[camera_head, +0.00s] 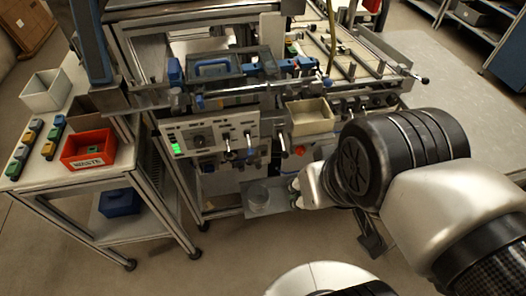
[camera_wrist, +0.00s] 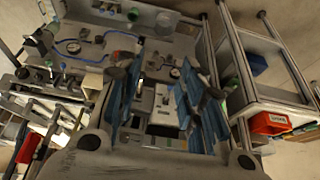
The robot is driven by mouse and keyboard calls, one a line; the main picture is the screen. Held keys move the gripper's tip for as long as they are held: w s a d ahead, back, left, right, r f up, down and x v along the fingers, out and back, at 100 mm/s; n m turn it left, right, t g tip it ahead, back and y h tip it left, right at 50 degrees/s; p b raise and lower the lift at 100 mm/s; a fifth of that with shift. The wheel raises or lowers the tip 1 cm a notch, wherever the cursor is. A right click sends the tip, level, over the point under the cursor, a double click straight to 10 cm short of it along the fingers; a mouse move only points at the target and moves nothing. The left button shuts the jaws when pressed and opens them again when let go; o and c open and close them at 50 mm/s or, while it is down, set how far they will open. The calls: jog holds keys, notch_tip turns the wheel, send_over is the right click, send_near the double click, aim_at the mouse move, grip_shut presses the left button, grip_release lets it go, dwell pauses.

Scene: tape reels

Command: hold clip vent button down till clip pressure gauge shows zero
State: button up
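My gripper (camera_wrist: 160,112) is open and empty in the wrist view, its two dark fingers with blue parts spread apart. Between and beyond them is a machine panel with a pale box-like fitting (camera_wrist: 162,100). I cannot make out the clip vent button for certain. In the head view, my gripper is mostly hidden by my arm, low at the machine's front.
The machine's control panel (camera_head: 212,135) has a lit green display (camera_head: 176,149) and levers. A cream bin (camera_head: 311,117) sits right of it. A red WASTE bin (camera_head: 88,148) and a white bin (camera_head: 45,90) stand on the left side table. Open floor lies in front.

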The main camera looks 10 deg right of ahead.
grip_shut()
dwell(1.4)
